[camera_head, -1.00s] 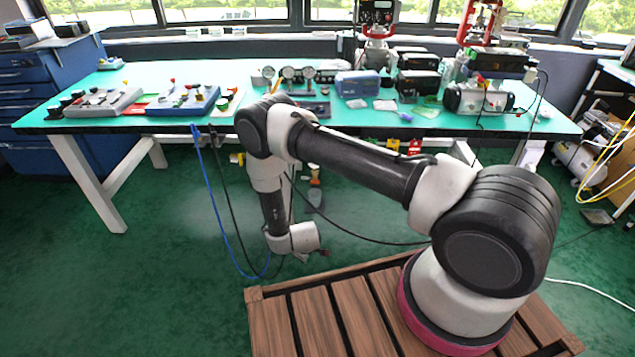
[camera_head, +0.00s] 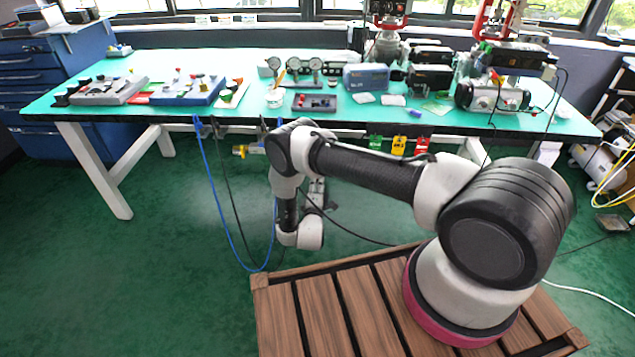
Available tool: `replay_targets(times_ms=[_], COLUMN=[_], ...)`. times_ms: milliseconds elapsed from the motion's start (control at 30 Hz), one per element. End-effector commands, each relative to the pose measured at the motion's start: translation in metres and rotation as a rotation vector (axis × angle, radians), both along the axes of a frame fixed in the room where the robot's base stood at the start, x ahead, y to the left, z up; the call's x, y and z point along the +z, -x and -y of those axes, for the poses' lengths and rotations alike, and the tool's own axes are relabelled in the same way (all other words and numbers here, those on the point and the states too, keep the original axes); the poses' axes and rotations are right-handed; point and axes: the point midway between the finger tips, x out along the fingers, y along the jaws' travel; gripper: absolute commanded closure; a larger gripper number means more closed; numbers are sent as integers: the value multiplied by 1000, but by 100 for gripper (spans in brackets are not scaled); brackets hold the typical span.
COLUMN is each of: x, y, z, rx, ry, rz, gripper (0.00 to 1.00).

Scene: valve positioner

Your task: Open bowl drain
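I cannot pick out the bowl drain for certain. A small brass-yellow fitting (camera_head: 240,151) hangs under the table's front edge, left of my elbow, too small to read as open or shut. My arm bends down at the elbow, and its white wrist hangs below the table edge, close to the wooden platform's far left corner. Past the wrist a small grey and white shape (camera_head: 318,190) shows under the table; it may be part of my gripper, but I cannot tell. No fingers show clearly, and my forearm covers part of the area under the table edge.
The green-topped workbench (camera_head: 355,116) carries several gauges, boxes and two red-framed valve assemblies at the right. A blue hose (camera_head: 215,190) and black cables hang before it. Green, yellow and red tags (camera_head: 399,145) hang from its edge. The floor at left is clear.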

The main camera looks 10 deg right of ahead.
Motion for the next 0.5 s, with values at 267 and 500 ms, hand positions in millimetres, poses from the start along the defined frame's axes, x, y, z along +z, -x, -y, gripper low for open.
replay_targets(times_ms=[267,500], x=[0,0], y=[-23,-24], z=[8,7], rx=[1,2], ry=[-2,-2], rz=[-2,-2], gripper=[70,71])
